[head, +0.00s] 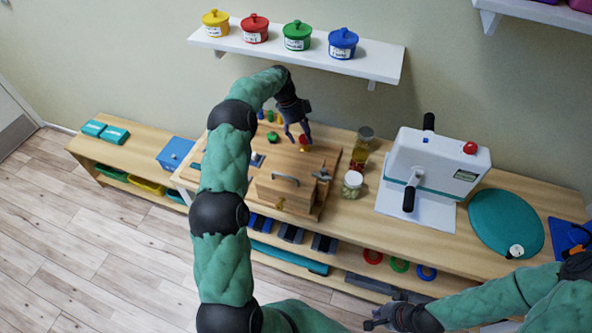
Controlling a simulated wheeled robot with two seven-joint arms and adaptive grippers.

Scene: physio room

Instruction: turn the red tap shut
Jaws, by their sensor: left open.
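The red tap (305,140) shows as a small red knob on the top of the wooden activity board (322,157), near its back. My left gripper (298,137) points down at it from above and is open. One fingertip is close to the red tap and partly overlaps it in the picture; I cannot tell whether they touch. How far the tap is turned is too small to tell. My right gripper (374,318) is low in the picture, in front of the bench and far from the tap; its fingers are too unclear to judge.
On the board are a green knob (272,137), a grey handle (285,180) and a metal latch (322,175). Jars (352,184) stand right of it, then a white crank machine (425,170) and a teal disc (506,224). A shelf (375,62) with coloured pots hangs above.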

